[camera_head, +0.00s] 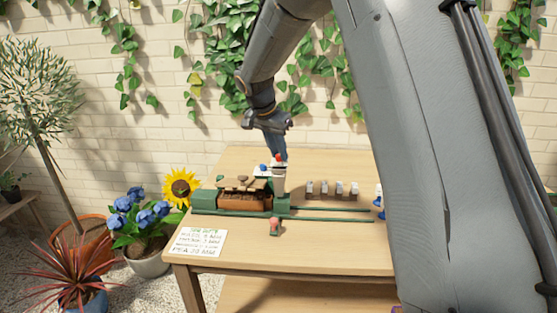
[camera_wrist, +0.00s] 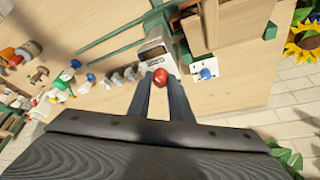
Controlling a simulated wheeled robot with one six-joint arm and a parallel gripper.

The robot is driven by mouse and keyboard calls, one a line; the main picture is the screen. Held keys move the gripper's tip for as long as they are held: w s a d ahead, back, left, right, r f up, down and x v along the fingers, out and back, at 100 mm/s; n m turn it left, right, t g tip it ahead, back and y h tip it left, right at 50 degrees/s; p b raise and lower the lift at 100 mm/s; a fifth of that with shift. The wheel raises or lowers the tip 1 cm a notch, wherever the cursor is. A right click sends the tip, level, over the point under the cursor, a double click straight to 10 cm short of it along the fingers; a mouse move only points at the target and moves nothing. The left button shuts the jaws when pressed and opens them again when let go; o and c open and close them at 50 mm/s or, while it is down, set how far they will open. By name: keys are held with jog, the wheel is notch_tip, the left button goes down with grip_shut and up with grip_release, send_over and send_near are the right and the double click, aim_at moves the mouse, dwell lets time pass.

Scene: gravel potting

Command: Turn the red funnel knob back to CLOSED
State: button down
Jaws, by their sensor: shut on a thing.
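The red funnel knob (camera_wrist: 160,76) sits between the two fingertips of my gripper (camera_wrist: 162,82) in the wrist view, and the fingers are shut on it. The knob is on the face of a pale grey funnel box (camera_wrist: 154,48), whose small label is too small to read, so I cannot tell its setting. In the head view, my gripper (camera_head: 277,152) reaches down from above onto the red knob (camera_head: 278,157) at the top of the funnel (camera_head: 279,181). The fingers partly hide the knob there.
A blue knob (camera_head: 263,168) is close beside the red one. A green rail fixture (camera_head: 330,210) holds a brown planter (camera_head: 245,200). Several small grey-topped pieces (camera_head: 332,188) stand to the right. A written card (camera_head: 198,242) lies at the front left of the wooden table (camera_head: 300,258).

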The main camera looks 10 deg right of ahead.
jog(key=shift+a+f+m+g+b, duration=0.1)
jog(key=shift+m+g+b, duration=0.55)
jog(key=shift+m, duration=0.55)
jog(key=c, duration=1.6)
grip_release()
jog(key=shift+b+v, duration=0.9)
jog(key=shift+v, duration=3.05)
jog(key=shift+s+a, duration=0.1)
jog(key=shift+a, duration=0.05)
